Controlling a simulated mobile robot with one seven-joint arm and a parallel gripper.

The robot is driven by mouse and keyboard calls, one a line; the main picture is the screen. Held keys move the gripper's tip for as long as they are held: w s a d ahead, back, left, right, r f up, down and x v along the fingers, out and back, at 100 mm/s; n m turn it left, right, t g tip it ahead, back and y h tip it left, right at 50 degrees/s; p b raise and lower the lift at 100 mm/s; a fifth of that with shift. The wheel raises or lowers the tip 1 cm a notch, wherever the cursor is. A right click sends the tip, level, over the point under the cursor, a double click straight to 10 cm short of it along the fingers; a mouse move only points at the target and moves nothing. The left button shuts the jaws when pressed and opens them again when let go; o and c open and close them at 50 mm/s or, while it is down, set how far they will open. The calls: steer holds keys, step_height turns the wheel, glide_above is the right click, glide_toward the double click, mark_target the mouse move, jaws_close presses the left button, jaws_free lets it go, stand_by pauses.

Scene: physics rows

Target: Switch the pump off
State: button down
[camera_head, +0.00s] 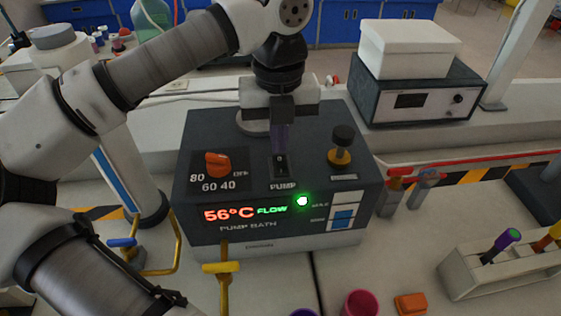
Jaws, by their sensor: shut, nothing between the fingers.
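The pump bath (260,246) is a dark box in the middle of the bench. Its front display reads 56°C and FLOW in lit letters, with a green light (302,201) glowing beside them. The pump switch (280,167) is a small black rocker on the sloped top, above the label PUMP. My gripper (279,149) points down directly over the switch, with its fingers shut and empty. The fingertips are at or just above the rocker's upper end; I cannot tell whether they touch. The fingers hide part of the area behind the switch.
An orange dial (217,164) sits left of the switch, and a black and yellow knob (341,146) sits right. Yellow (223,268) and red (396,184) valve handles stand near the bath. A tube rack (480,276) is at right. A white box (412,48) rests on another instrument behind.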

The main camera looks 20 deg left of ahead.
mark_target(279, 157)
steer(key=shift+f+b, duration=0.85)
steer(key=shift+f, duration=0.1)
steer(key=shift+r, duration=0.2)
steer(key=shift+r+p, duration=2.15)
steer(key=shift+r, duration=1.25)
